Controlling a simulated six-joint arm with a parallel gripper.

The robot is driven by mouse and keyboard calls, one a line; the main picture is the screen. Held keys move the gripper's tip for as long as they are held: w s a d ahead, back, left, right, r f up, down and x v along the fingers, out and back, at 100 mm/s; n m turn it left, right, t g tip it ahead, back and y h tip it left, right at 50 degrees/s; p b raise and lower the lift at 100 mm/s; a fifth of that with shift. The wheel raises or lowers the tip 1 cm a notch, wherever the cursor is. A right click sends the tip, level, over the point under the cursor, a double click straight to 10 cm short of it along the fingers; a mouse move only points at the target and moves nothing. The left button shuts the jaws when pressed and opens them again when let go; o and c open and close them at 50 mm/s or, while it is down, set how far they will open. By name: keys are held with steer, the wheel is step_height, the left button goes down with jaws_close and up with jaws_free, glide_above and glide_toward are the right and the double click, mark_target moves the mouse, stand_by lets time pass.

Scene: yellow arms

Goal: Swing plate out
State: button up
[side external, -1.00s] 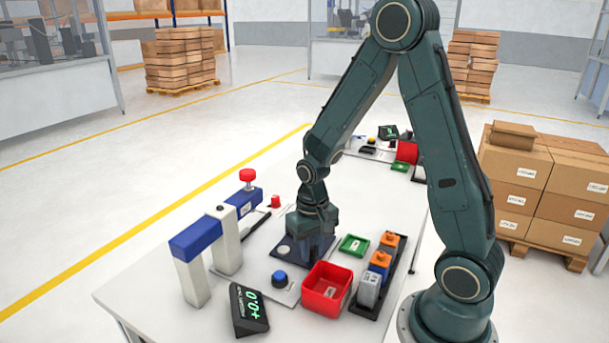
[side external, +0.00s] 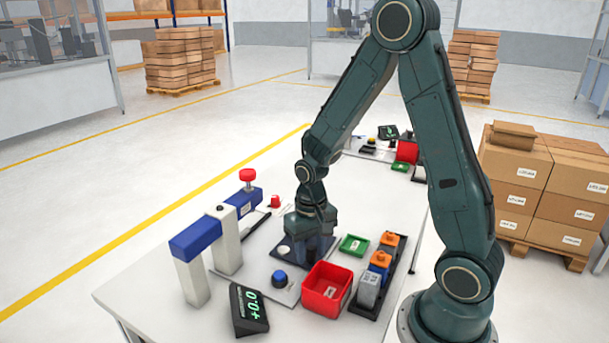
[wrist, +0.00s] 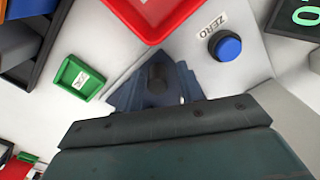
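A dark plate (side external: 290,253) lies flat on the bench, with a pale round spot on its left part. My gripper (side external: 318,250) points down over the plate's right part, low and close to it. In the wrist view, a dark blue angular shape (wrist: 125,94) with a dark round knob-like part (wrist: 157,78) lies just beyond the gripper body. I cannot tell there which parts are fingers and which are plate. The gap between the fingertips is hidden, and so is any contact with the plate.
A red bin (side external: 327,289), green tray (side external: 354,245) and dark rack of blocks (side external: 390,268) stand to the right. A blue ZERO button (side external: 279,278) and a readout (side external: 249,309) are in front. A blue-and-white post frame (side external: 226,243) with a red knob (side external: 247,174) stands left.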

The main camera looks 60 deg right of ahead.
steer(key=shift+r, duration=3.7)
steer(key=shift+r, duration=0.15)
steer(key=shift+s+a+r, duration=0.1)
steer(key=shift+r, duration=0.1)
steer(key=s+a+r+n+t, duration=0.2)
steer(key=s+a+r+n, duration=0.1)
steer(key=s+r, duration=0.3)
steer(key=s+a+r+n+t, duration=0.3)
steer(key=s+r, duration=0.4)
steer(key=r, duration=0.1)
steer(key=shift+a+t, duration=0.3)
steer(key=shift+a, duration=0.1)
